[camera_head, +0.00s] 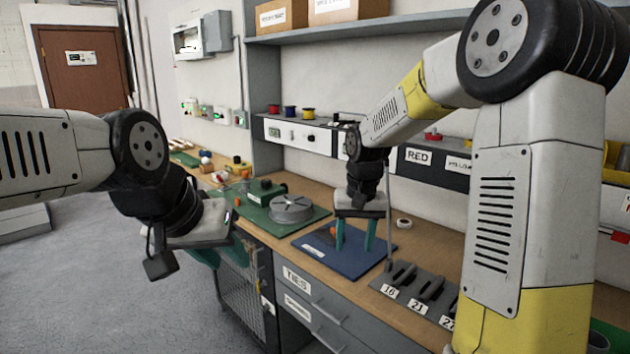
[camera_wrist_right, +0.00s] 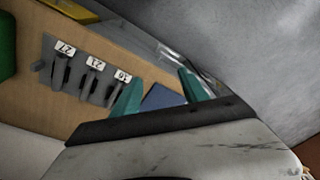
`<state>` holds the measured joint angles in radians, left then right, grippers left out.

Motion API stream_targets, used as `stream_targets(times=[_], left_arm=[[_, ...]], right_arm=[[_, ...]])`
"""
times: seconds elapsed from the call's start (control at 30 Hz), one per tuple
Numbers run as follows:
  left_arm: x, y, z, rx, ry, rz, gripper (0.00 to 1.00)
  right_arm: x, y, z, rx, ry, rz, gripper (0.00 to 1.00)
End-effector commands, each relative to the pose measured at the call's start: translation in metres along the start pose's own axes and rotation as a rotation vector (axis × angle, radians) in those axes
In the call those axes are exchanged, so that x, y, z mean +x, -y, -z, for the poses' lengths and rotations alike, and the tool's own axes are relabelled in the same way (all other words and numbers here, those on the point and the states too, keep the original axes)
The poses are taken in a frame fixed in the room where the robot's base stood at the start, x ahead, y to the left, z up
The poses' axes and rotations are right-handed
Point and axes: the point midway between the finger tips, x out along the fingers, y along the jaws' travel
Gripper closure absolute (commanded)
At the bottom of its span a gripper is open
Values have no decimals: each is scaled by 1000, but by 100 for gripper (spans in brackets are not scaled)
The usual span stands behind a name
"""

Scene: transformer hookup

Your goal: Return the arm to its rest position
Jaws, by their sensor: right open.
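My right arm reaches in from the right in the head view. Its gripper (camera_head: 355,236) points down over the blue mat (camera_head: 315,262), with its two teal fingers apart and nothing seen between them. A small orange thing (camera_head: 333,231) shows beside the left finger, partly hidden. In the right wrist view the open gripper (camera_wrist_right: 162,85) shows with the blue mat (camera_wrist_right: 160,98) between its fingers. My left gripper (camera_head: 207,257) is in front of the bench at the left, over the floor side; its teal fingers are seen partly, so its opening is unclear.
A grey tool rack (camera_head: 420,287) with number labels lies right of the mat. A green board (camera_head: 268,213) carries a grey round disc (camera_head: 291,208). The grey floor (camera_head: 80,270) at left is clear.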

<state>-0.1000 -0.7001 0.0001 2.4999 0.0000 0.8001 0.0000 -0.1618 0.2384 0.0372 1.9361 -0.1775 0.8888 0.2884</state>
Motion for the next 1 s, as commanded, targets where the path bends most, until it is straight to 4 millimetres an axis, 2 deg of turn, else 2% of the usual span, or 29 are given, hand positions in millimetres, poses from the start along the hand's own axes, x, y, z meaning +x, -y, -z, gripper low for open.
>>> stream_targets(times=[0.17, 0.3, 0.5, 0.6, 0.73, 0.83, 1.0], left_arm=[[0, 0, 0, 0, 0, 0, 63], [0, 0, 0, 0, 0, 0, 63], [0, 0, 0, 0, 0, 0, 63], [0, 0, 0, 0, 0, 0, 63], [0, 0, 0, 0, 0, 0, 63], [0, 0, 0, 0, 0, 0, 63], [0, 0, 0, 0, 0, 0, 63]], right_arm=[[-43, -12, -28, -5, -77, 28, 48], [-80, -24, -67, -13, -161, 58, 48], [-115, -37, -129, -27, -290, 97, 48], [-123, -40, -156, -34, -348, 113, 48], [-126, -42, -181, -44, -404, 127, 48], [-127, -43, -192, -48, -428, 133, 48], [-126, -43, -197, -51, -439, 135, 48]])
